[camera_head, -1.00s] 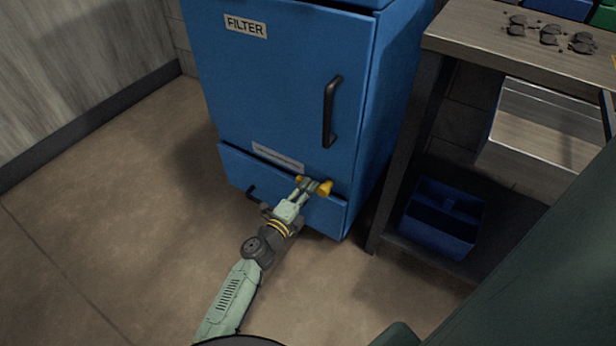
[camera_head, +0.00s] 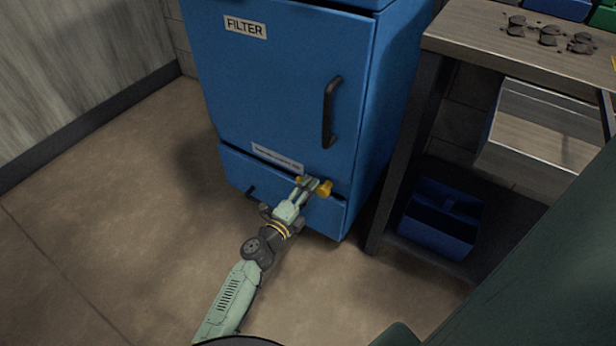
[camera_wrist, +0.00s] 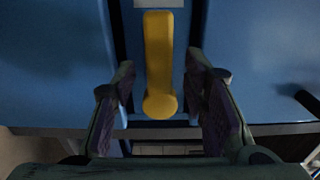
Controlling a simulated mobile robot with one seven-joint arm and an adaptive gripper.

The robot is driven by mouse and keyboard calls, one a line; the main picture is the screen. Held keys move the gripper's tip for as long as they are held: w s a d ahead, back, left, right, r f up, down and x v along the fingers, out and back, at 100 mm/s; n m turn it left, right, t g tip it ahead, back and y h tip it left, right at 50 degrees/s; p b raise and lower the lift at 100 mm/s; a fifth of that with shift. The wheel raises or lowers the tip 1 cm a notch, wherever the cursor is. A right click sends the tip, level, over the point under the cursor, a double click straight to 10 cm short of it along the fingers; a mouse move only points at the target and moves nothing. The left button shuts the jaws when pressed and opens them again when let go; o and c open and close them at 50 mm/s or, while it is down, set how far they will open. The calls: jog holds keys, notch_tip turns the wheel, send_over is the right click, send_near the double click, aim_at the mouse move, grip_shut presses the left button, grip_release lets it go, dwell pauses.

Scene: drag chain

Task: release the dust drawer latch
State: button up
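The yellow latch (camera_wrist: 159,60) is a long bar with a rounded end, standing between my two fingers in the wrist view. In the head view, one yellow end (camera_head: 324,189) shows to the right of my fingers, and a bit of yellow shows to their left. The latch is at the top edge of the blue dust drawer (camera_head: 326,217), low on the filter cabinet. My gripper (camera_wrist: 160,80) is open around the latch, with a gap visible on both sides. My fingers hide the middle of the latch in the head view.
The blue cabinet door (camera_head: 260,90) with a black vertical handle (camera_head: 330,112) is above the drawer. A workbench (camera_head: 470,35) stands at right, with a blue tote (camera_head: 435,235) below. Floor at left is clear.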

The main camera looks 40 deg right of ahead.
jog(key=shift+a, duration=0.1)
jog(key=v, duration=0.7)
jog(key=shift+a, duration=0.15)
dwell(0.5)
